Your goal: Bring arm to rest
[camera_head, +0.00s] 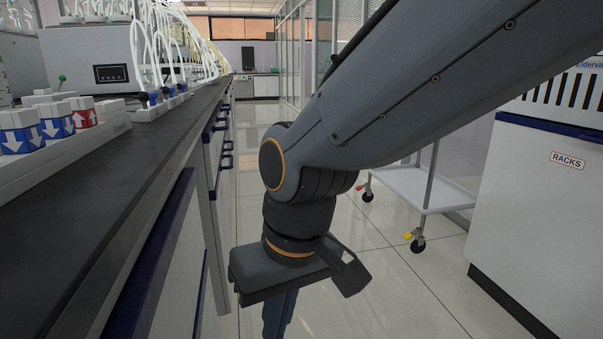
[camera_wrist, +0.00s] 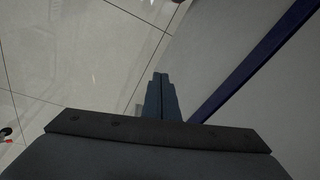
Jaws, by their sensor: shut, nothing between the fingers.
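My arm reaches in from the upper right in the head view and bends down at the wrist. My gripper (camera_head: 278,318) hangs below it, pointing at the floor, beside the front of the lab bench. Its lower end is cut off by the frame's bottom edge. In the wrist view, my gripper (camera_wrist: 160,78) shows its two fingers pressed together, with nothing between them. It is over the pale tiled floor (camera_wrist: 75,60).
A dark-topped bench (camera_head: 120,175) runs along the left, holding blue and red marked blocks (camera_head: 57,121) and tubed equipment. A white cart (camera_head: 410,187) stands right of my arm. A white cabinet labelled RACKS (camera_head: 545,220) is at far right. The tiled aisle (camera_head: 255,120) is clear behind.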

